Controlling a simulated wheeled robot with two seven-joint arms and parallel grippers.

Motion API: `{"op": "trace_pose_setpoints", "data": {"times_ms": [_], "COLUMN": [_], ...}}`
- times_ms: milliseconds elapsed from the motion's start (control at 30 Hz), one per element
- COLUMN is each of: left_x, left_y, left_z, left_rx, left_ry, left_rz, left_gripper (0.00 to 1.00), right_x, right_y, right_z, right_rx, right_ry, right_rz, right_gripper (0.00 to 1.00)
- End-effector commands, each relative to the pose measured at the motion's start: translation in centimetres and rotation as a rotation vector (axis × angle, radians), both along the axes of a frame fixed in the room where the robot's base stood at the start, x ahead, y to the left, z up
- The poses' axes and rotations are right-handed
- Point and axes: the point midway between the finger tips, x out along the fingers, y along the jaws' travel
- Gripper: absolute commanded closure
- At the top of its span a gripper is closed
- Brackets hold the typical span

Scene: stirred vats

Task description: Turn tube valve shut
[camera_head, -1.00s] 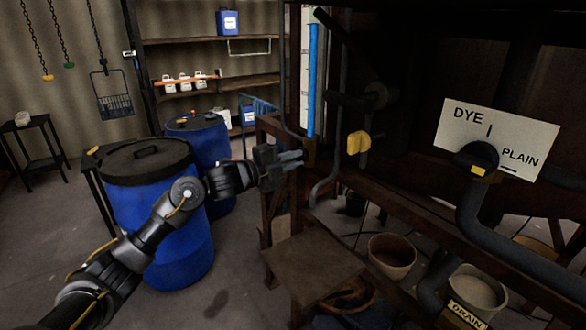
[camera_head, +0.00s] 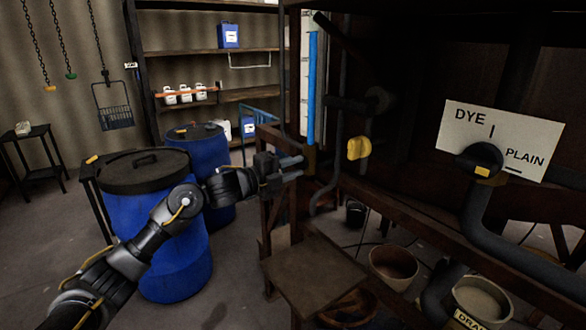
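A clear sight tube filled with blue (camera_head: 312,90) stands upright against a white scale in the middle of the view. A yellow valve handle (camera_head: 358,147) sits on dark pipework to the right of the tube's lower end. My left gripper (camera_head: 291,169) reaches in from the left, just left of the tube's foot. Its two fingers point right with a gap between them and nothing held. It appears apart from the yellow handle. The tube's foot is dark and partly hard to make out behind the fingertips. My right gripper is not in view.
A DYE/PLAIN plate (camera_head: 503,137) with a black, yellow-marked knob (camera_head: 480,160) is at right. A rusty frame and low step (camera_head: 315,275) lie below the gripper. Buckets (camera_head: 393,265) stand lower right.

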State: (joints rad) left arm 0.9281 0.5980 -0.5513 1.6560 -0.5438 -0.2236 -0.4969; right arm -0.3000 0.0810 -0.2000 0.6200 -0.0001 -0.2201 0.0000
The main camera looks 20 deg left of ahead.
Motion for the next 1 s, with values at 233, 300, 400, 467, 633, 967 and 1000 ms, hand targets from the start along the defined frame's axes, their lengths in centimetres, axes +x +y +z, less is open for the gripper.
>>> {"op": "trace_pose_setpoints", "data": {"times_ms": [233, 300, 400, 467, 633, 967, 1000], "left_x": [0.0, 0.0, -0.3, -0.7, -3.1, -7.4, -7.7], "left_y": [0.0, 0.0, 0.3, 0.7, 2.7, 6.2, 6.4], "left_z": [0.0, 0.0, 0.0, -0.1, -0.3, -0.2, -0.2], "left_rx": [-0.001, -0.001, -0.001, -0.001, 0.001, 0.000, 0.000], "left_ry": [0.000, 0.000, 0.000, -0.002, -0.002, 0.000, 0.000], "left_rz": [0.000, 0.001, 0.001, 0.002, 0.002, 0.000, 0.000], "left_gripper": [0.65, 0.65, 0.65, 0.65, 0.65, 0.65, 0.65], "right_x": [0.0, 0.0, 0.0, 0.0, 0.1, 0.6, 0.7], "right_y": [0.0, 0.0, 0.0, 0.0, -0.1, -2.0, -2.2], "right_z": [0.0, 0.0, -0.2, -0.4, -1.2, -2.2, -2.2], "right_rx": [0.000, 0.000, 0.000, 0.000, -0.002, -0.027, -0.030], "right_ry": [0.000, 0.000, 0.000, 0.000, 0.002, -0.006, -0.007], "right_rz": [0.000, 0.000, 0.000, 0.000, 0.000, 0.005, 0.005], "right_gripper": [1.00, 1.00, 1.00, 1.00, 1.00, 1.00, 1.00]}}
